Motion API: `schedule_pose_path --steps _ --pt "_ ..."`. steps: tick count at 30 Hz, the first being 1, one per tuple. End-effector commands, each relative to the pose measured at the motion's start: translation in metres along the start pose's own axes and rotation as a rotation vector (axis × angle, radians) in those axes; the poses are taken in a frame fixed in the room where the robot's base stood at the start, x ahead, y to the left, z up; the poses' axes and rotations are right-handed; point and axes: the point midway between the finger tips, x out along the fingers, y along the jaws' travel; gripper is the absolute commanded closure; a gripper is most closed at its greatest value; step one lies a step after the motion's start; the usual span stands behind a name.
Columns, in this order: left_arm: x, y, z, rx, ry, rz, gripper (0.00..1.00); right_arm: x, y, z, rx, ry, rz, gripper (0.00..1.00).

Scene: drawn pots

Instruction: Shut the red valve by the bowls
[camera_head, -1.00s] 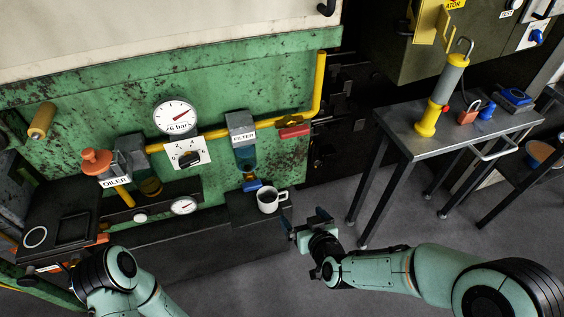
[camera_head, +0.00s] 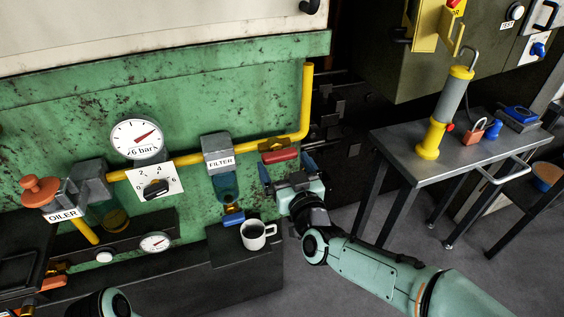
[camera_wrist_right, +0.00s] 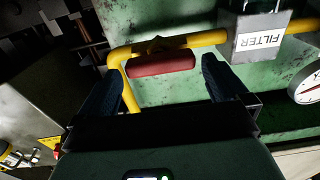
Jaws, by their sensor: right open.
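The red valve handle (camera_head: 280,156) sits on the yellow pipe (camera_head: 290,140), right of the filter, and lies roughly along the pipe. My right gripper (camera_head: 287,168) is open and empty just below and in front of the handle. In the right wrist view, the red handle (camera_wrist_right: 162,63) shows beyond and between the two spread fingers of my gripper (camera_wrist_right: 160,78), with no clear contact. The filter's bluish bowl (camera_head: 226,186) hangs under its grey head; the oiler's amber bowl (camera_head: 115,219) is farther left. My left gripper is out of view.
A white mug (camera_head: 254,235) stands on a dark ledge below the filter. A pressure gauge (camera_head: 136,139) and a numbered dial (camera_head: 155,184) are on the green panel. A metal table (camera_head: 400,145) with a yellow-grey cylinder (camera_head: 445,115) stands to the right.

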Motion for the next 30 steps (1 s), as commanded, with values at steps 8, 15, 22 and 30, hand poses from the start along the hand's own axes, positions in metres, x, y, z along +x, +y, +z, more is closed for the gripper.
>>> schedule_pose_path --steps 8,15,22,30 --pt "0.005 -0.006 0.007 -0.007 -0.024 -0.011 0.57 0.023 0.0 0.0 0.001 0.0 0.0 0.0" --pt "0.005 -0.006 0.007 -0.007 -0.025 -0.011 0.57 0.024 0.0 0.0 0.001 -0.001 0.0 0.0" --pt "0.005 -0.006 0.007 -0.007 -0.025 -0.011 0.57 0.024 0.0 0.0 0.001 0.0 0.0 0.4" --pt "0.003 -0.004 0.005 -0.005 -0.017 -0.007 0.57 0.024 0.0 -0.001 -0.011 0.001 0.001 0.4"
